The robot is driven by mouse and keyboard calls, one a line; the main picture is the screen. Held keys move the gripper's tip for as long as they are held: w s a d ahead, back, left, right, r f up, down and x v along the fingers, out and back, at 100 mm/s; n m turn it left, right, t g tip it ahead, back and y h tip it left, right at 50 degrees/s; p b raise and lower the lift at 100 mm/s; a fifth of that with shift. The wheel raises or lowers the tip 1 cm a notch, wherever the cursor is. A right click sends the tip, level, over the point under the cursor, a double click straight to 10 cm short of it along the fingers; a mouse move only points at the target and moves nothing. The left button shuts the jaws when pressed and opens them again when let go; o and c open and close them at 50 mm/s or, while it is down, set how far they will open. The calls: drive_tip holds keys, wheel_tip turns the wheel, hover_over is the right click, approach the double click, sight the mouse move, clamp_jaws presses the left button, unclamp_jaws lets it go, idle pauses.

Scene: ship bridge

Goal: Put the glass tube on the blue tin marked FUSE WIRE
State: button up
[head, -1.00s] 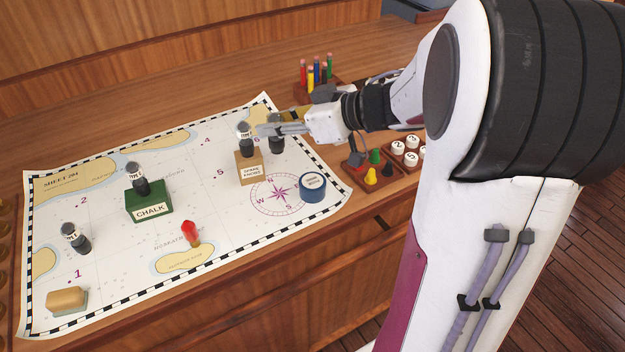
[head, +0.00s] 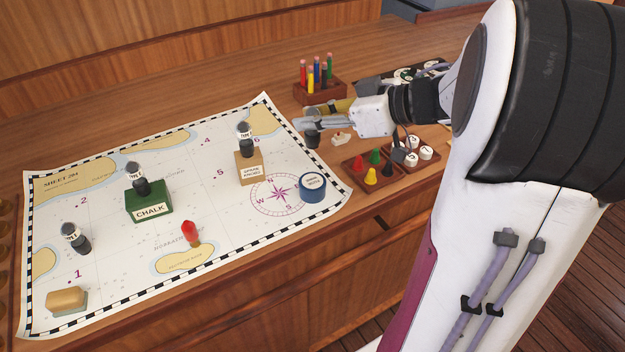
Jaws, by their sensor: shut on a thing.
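The blue tin (head: 313,188) is low and round, with a white label on top too small to read surely. It sits at the right side of the chart, beside the compass rose, with nothing on it. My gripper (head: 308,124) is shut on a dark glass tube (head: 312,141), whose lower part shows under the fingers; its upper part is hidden. The gripper is above and behind the tin, just past the chart's right edge. Similar tubes with white labels stand on the wooden box (head: 249,172), on the green CHALK box (head: 149,207) and on the chart (head: 76,239).
A tray of coloured pegs (head: 371,170) and white numbered pieces (head: 411,153) lies right of the tin. A pencil holder (head: 320,92) stands behind my gripper. A red object (head: 191,234) and a wooden block (head: 67,301) lie on the chart. The chart's middle is mostly clear.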

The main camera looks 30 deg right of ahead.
sight(312, 143)
drive_tip(key=shift+f, duration=3.1)
drive_tip(key=shift+f, duration=1.9)
drive_tip(key=shift+f, duration=0.1)
drive_tip(key=o, duration=1.1)
drive_tip(key=shift+v, duration=6.1)
